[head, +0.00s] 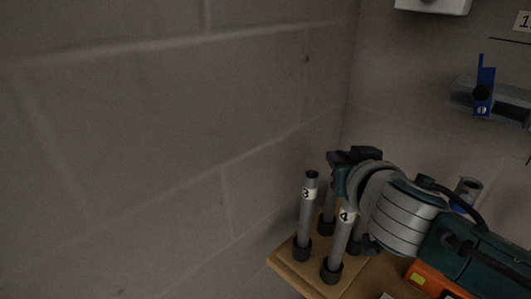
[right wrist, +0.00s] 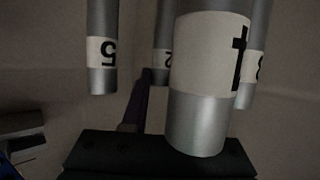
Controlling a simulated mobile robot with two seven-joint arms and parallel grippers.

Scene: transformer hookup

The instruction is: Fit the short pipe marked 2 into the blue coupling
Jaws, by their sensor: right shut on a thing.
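The short pipe marked 2 (right wrist: 162,55) is a grey tube with a white label, seen partly behind pipe 4 in the right wrist view. In the head view a rear pipe (head: 328,205), likely this one, stands between pipes 3 and 4, its label hidden. My right gripper (head: 350,157) is over its top and shut on it, and a finger (right wrist: 138,108) reaches to it in the wrist view. The pipe's foot appears still in its black socket. A blue part (head: 457,207) behind my right arm may be the blue coupling; it is mostly hidden. My left gripper is out of view.
Pipe 3 (head: 307,205), pipe 4 (head: 341,240) and pipe 5 (right wrist: 102,50) stand close around on a wooden board (head: 288,270). An orange item (head: 430,281) lies below my arm. A block wall is at left.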

